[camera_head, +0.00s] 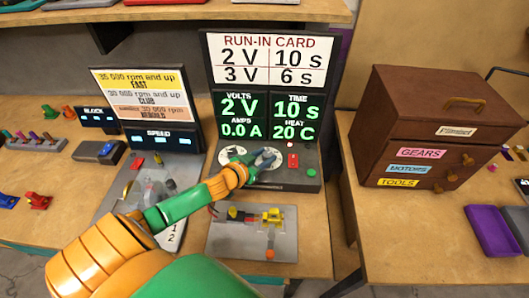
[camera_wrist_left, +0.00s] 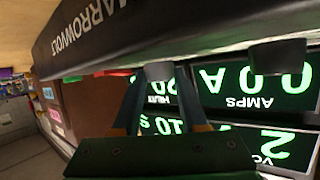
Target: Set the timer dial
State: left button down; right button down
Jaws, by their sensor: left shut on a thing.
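The run-in console (camera_head: 312,165) stands upright on the bench, with the printed run-in card (camera_head: 270,60) on top. The card reads 2 V 10 s, then 3 V 6 s. The green display (camera_head: 267,117) below reads 2 V, time 10 s, 0.0 A and 20 C. My left gripper (camera_head: 265,163) is at the right-hand dial, the timer dial, and hides much of it. In the left wrist view, the left gripper (camera_wrist_left: 160,95) is shut on the grey timer knob (camera_wrist_left: 158,71). The other dial (camera_head: 232,154) is left of it, and its knob (camera_wrist_left: 278,57) is free. My right gripper is out of view.
A red switch (camera_head: 293,160) and a green button (camera_head: 311,172) sit right of the timer dial. A grey plate with a yellow fixture (camera_head: 271,215) lies in front. The speed stand (camera_head: 155,110) is left; a brown drawer cabinet (camera_head: 415,120) is right.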

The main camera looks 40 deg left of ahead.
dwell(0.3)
pick_arm(q)
jog(key=c, duration=0.7)
grip_release()
jog(key=shift+o, duration=1.3)
jog(key=shift+w, duration=0.15)
jog(key=v, duration=0.7)
jog(key=shift+p, duration=0.3)
